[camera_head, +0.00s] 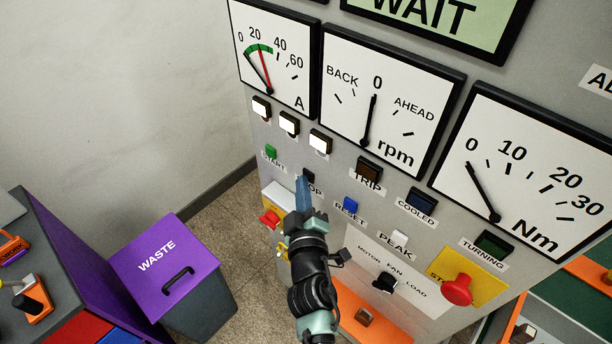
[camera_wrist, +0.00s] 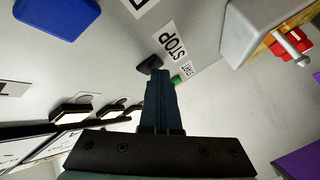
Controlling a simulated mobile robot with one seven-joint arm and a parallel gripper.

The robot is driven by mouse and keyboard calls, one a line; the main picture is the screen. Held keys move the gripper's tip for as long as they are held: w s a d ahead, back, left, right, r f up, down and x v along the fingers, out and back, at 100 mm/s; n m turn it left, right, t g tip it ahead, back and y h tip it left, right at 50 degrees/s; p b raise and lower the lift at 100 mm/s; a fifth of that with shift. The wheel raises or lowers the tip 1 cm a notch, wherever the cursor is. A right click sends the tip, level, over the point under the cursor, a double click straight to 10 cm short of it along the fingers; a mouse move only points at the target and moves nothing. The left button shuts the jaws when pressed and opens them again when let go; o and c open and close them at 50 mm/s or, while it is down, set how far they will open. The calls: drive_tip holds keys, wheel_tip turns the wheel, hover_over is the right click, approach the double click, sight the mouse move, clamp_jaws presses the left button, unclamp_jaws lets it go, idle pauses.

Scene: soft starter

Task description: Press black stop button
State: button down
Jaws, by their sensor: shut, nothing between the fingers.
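The black stop button (camera_head: 309,178) sits on the grey panel below the left gauge, above a label partly hidden by my gripper. My gripper (camera_head: 301,181) is shut and empty, with its fingertips in front of or beside the button. In the wrist view the black button (camera_wrist: 149,64) shows next to the STOP label (camera_wrist: 172,48), just past the tips of my gripper (camera_wrist: 160,74). I cannot tell whether the tips touch it. The green start button (camera_head: 270,151) is to its left.
The blue reset button (camera_head: 350,204) is right of the stop button. A red knob (camera_head: 269,218) on a grey box juts out lower left. A red mushroom button (camera_head: 457,289) sticks out lower right. A purple-lidded waste bin (camera_head: 150,258) stands left on the floor.

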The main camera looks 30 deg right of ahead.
drive_tip(key=shift+s+a+b, duration=0.3)
drive_tip(key=shift+a+b, duration=0.4)
drive_tip(key=shift+a, duration=0.1)
drive_tip(key=a+b, duration=0.1)
drive_tip(key=s+a+b, duration=0.1)
drive_tip(key=a, duration=0.1)
drive_tip(key=a+b, duration=0.1)
drive_tip(key=shift+s+a+b, duration=0.35)
drive_tip(key=shift+b, duration=0.05)
drive_tip(key=shift+r, duration=0.1)
idle(0.5)
